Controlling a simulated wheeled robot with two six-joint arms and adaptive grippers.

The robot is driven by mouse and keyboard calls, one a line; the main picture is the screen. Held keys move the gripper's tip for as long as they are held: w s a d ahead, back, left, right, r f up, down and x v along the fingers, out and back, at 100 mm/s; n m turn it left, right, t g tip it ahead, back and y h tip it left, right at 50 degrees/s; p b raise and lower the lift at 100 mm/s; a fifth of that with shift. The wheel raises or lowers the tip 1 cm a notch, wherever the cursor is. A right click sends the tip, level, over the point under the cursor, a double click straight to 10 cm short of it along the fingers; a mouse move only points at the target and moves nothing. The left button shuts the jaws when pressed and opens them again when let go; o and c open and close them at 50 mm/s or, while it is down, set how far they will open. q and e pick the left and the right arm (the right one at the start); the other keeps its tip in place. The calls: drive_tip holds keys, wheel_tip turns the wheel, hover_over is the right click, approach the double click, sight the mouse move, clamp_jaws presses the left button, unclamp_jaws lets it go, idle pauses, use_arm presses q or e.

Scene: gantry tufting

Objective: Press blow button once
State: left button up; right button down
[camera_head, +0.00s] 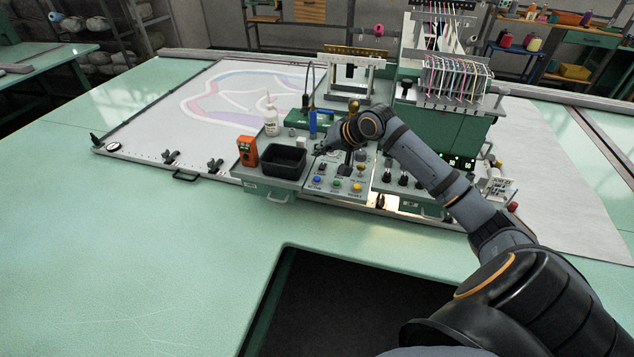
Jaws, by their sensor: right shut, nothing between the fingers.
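A grey control panel (336,192) sits at the front of the green tufting machine. It carries several round buttons, among them a blue button (317,180), a green button (337,184) and a yellow button (357,187). The labels are too small to read, so I cannot tell which is the blow button. My right gripper (319,151) is shut and empty, over the rear left part of the panel, behind the coloured front buttons. Whether it touches anything there I cannot tell. My right arm and wrist hide part of the panel's rear. My left gripper is out of view.
A black tray (284,160) and an orange device (247,151) stand left of the panel. A white bottle (270,117) and a blue tool (312,123) stand behind. The threaded tufting head (455,82) rises behind my right arm. The green table (130,240) is clear at front left.

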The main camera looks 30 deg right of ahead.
drive_tip(key=b, duration=0.5)
hover_over(319, 179)
wheel_tip(319, 179, down, 5)
drive_tip(key=shift+f, duration=1.05)
drive_tip(key=shift+f, duration=0.1)
drive_tip(key=shift+f, duration=0.3)
